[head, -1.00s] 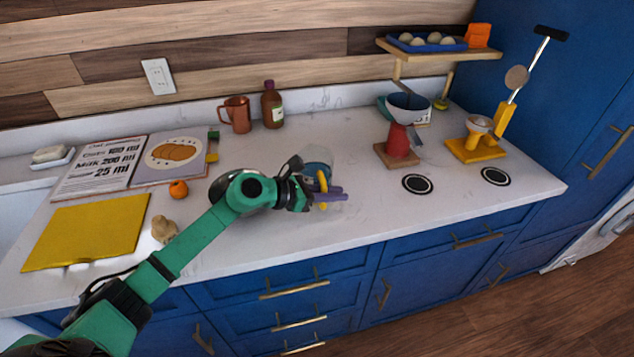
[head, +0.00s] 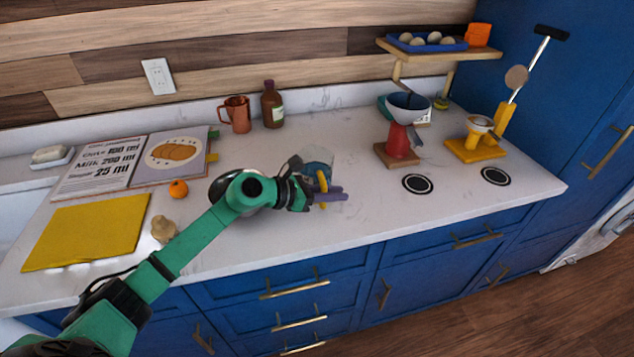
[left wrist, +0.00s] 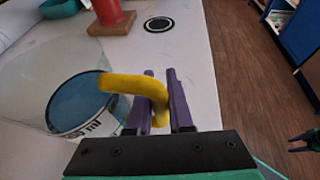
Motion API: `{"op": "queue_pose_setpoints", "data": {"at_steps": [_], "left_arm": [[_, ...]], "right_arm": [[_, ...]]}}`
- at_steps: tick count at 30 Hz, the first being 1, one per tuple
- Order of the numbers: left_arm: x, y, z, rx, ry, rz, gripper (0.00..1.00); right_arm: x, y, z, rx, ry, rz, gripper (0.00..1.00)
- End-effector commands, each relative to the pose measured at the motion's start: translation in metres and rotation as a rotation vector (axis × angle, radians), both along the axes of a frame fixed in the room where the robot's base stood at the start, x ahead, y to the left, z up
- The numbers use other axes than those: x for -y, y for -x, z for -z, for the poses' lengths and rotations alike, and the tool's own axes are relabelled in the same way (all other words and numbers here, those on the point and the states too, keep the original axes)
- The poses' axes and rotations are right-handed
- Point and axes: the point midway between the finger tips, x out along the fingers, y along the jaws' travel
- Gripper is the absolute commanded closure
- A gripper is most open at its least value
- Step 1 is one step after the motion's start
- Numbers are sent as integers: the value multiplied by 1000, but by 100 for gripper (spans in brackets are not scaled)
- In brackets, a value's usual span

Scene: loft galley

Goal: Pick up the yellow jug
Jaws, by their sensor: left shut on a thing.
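The yellow jug is a clear, see-through vessel (head: 320,158) with a yellow handle and something blue inside. It is near the middle of the counter in the head view. In the left wrist view its clear wall (left wrist: 35,75) and yellow handle (left wrist: 135,84) show at close range. My left gripper (head: 330,195) has its purple fingers shut on the handle, one on each side (left wrist: 160,112). I cannot tell whether the base touches the counter. My right gripper (left wrist: 299,144) shows small at the right edge of the left wrist view, its fingers apart and empty.
Behind the jug stand a copper pitcher (head: 237,114) and a brown bottle (head: 272,105). To its right are a red stand with a bowl (head: 402,143) and a yellow stand (head: 477,148). A yellow board (head: 87,231) and open book lie left. Counter just right is clear.

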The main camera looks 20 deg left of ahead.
Motion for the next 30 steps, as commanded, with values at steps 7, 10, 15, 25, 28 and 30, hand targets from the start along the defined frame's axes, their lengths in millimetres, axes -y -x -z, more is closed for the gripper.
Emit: {"op": "queue_pose_setpoints", "data": {"at_steps": [7,10,15,25,28,30], "left_arm": [[0,-1,-3,6,1,-1,100],[0,-1,-2,6,1,-1,100],[0,-1,-4,5,1,-1,100],[0,-1,-28,8,-1,0,100],[0,-1,-40,9,-1,1,100],[0,-1,-49,10,-2,0,100]], "right_arm": [[0,0,0,0,0,0,50],[0,0,0,0,0,0,50],[0,0,0,0,0,0,50],[0,0,4,0,0,0,50],[0,0,7,0,0,0,50],[0,0,8,0,0,0,50]]}}
